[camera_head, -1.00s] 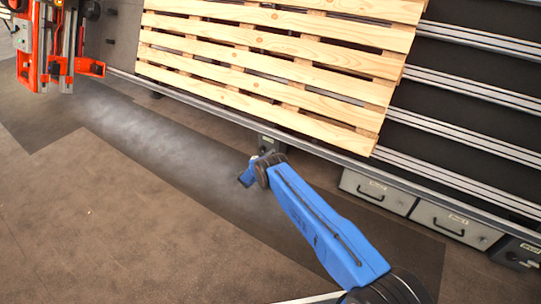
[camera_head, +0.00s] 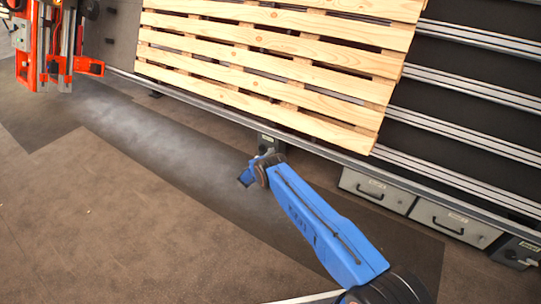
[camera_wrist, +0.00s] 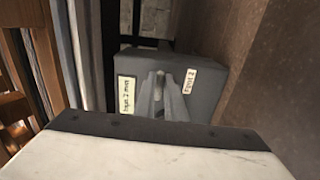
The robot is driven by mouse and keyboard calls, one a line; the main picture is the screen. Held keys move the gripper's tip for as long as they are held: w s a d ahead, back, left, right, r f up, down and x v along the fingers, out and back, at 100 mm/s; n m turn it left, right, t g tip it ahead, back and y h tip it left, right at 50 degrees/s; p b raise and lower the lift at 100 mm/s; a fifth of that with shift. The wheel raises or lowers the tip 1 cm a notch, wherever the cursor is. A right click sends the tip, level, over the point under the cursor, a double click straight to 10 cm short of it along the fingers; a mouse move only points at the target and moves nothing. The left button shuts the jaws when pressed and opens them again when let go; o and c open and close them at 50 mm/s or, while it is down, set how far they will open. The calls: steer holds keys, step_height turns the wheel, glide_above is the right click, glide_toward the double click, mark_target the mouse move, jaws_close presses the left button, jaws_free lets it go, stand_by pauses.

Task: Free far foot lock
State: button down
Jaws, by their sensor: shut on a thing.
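In the wrist view, a grey foot housing (camera_wrist: 205,80) carries a pale label (camera_wrist: 127,95) on its left and a "Foot 2" label (camera_wrist: 189,80) on its right. My gripper (camera_wrist: 162,82) is at the face between these labels, its grey fingers close together. It is shut on the foot lock, which is mostly hidden by the fingers. In the head view, the dark foot housing (camera_head: 267,143) sits under the line's front rail, just beyond the end of my blue arm. My fingers are hidden there.
A wooden pallet (camera_head: 270,60) lies on the line above the foot. Grey drawers (camera_head: 375,188) and another dark housing (camera_head: 515,252) are under the rail to the right. An orange machine (camera_head: 45,60) stands at far left. The floor (camera_head: 110,220) in front is clear.

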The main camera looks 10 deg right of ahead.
steer(key=shift+s+f, duration=0.1)
steer(key=shift+f, duration=0.05)
steer(key=c, duration=1.8)
jaws_free()
steer(key=shift+a, duration=0.1)
steer(key=v, duration=1.7)
steer(key=shift+s+a, duration=0.1)
